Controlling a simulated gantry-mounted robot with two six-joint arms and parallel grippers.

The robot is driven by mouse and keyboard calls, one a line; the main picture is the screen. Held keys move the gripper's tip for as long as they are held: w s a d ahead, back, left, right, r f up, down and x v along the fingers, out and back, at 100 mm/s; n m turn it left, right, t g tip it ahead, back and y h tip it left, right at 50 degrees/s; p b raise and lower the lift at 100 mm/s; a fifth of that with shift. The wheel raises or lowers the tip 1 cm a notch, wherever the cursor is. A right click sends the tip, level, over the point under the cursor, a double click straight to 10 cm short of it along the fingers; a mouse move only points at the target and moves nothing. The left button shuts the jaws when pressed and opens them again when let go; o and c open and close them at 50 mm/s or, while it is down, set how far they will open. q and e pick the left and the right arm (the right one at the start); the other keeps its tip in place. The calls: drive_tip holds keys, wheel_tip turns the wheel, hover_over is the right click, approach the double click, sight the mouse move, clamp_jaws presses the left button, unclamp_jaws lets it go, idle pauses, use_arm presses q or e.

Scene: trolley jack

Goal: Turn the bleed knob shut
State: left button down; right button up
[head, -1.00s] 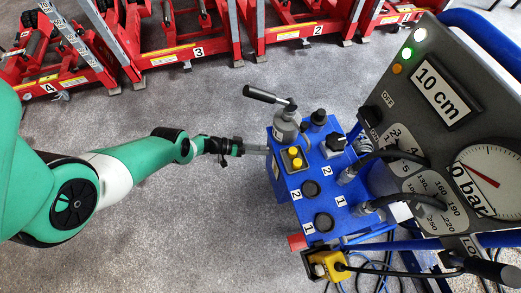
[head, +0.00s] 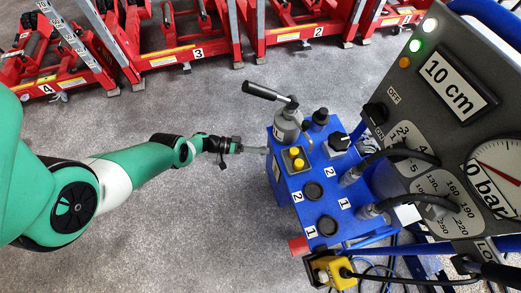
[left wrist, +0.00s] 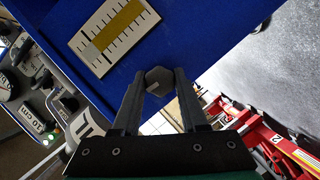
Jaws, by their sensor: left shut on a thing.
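The bleed knob (left wrist: 158,79) is a small grey hexagonal knob on the side of the blue power unit (head: 347,222). In the left wrist view it sits between the fingertips of my left gripper (left wrist: 159,84), which is shut on it. In the head view my left gripper (head: 262,150) reaches the left side of the unit, and the knob cannot be made out there. A white gauge plate with a yellow bar (left wrist: 114,32) is on the blue side near the knob. My right gripper is in neither view.
A grey lever valve (head: 286,126) and a yellow button box (head: 295,158) stand on the unit's top. The control panel (head: 455,130) reads 10 cm and 0 bar. Red jacks (head: 180,50) stand behind. The grey floor on the left is clear.

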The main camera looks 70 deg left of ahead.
use_arm(q)
drive_tip(key=shift+c, duration=2.2)
unclamp_jaws()
drive_tip(key=p+v, duration=0.2)
drive_tip(key=v, duration=0.9)
drive_tip(key=shift+s+r, duration=0.15)
drive_tip(key=shift+s, duration=0.1)
drive_tip(key=shift+a, duration=0.1)
